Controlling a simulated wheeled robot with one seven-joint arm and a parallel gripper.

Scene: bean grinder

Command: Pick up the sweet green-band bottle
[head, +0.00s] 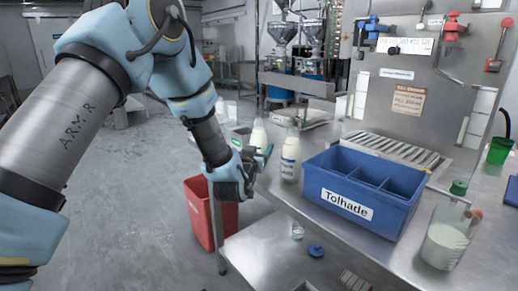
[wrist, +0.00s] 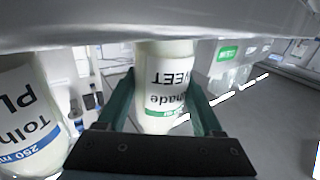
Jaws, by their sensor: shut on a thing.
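The sweet green-band bottle (wrist: 165,75) is white, with "SWEET" and a green band on its label. It appears upside down between the two green fingers of my gripper (wrist: 163,98) in the wrist view. In the head view the bottle (head: 258,133) stands upright behind my gripper (head: 263,157), its lower part hidden by the fingers. My gripper is shut on it. I cannot tell whether its base touches the steel table.
A blue-band bottle (head: 290,158) stands close to the right of my gripper; it is at the left of the wrist view (wrist: 30,115). A blue "Tolhade" crate (head: 345,207) with empty compartments stands beyond it. A jug (head: 445,242) is at the right. A red bin (head: 200,222) is below.

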